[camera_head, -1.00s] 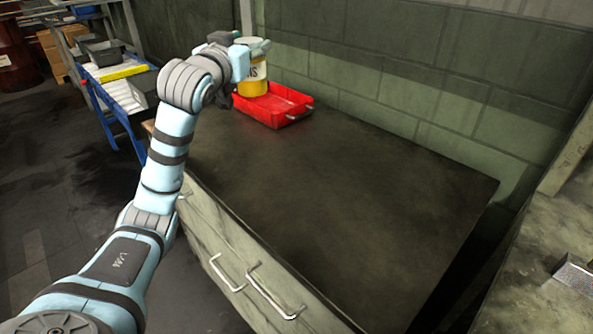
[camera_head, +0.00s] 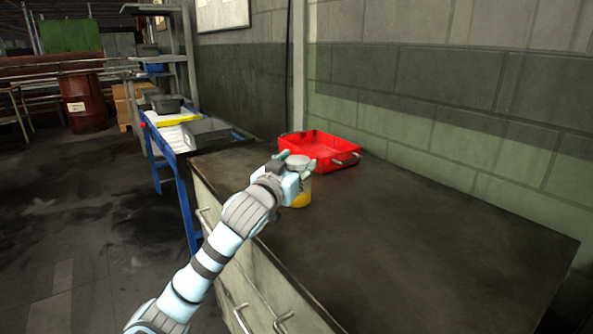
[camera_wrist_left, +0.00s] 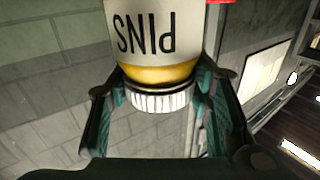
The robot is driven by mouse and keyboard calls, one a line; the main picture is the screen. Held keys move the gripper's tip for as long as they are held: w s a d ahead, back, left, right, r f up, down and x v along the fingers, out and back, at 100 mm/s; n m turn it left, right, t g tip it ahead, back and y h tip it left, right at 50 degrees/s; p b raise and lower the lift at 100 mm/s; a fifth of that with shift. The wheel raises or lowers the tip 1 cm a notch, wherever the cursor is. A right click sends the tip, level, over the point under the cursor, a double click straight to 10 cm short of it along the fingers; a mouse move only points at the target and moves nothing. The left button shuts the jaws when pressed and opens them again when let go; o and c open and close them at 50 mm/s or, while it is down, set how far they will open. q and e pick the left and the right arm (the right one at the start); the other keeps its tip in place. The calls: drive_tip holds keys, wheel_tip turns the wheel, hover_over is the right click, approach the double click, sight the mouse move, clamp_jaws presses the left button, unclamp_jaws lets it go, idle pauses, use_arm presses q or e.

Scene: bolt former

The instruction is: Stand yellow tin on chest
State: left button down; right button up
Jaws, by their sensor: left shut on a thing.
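The yellow tin (camera_head: 302,192) has a pale label and a light lid. My left gripper (camera_head: 298,166) is shut on it near the lid, at the left part of the chest's dark top (camera_head: 400,235). In the left wrist view the tin (camera_wrist_left: 155,40) shows the label PINS upside down, between the two fingers of the gripper (camera_wrist_left: 158,100). The tin looks upright. I cannot tell whether its base touches the chest top. My right gripper does not show.
A red tray (camera_head: 320,150) with metal handles stands on the chest behind the tin, by the wall. A blue-framed bench (camera_head: 170,160) with grey bins stands to the left. The right part of the chest top is clear.

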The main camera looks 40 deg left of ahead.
use_arm(q)
drive_tip(key=c, duration=0.8)
unclamp_jaws()
drive_tip(key=shift+s, duration=0.1)
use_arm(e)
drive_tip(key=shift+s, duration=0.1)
use_arm(q)
drive_tip(key=p+v, duration=0.3)
drive_tip(key=v, duration=0.8)
drive_tip(key=shift+s+d+r, duration=0.1)
drive_tip(key=shift+s+d, duration=0.1)
drive_tip(key=shift+s, duration=0.15)
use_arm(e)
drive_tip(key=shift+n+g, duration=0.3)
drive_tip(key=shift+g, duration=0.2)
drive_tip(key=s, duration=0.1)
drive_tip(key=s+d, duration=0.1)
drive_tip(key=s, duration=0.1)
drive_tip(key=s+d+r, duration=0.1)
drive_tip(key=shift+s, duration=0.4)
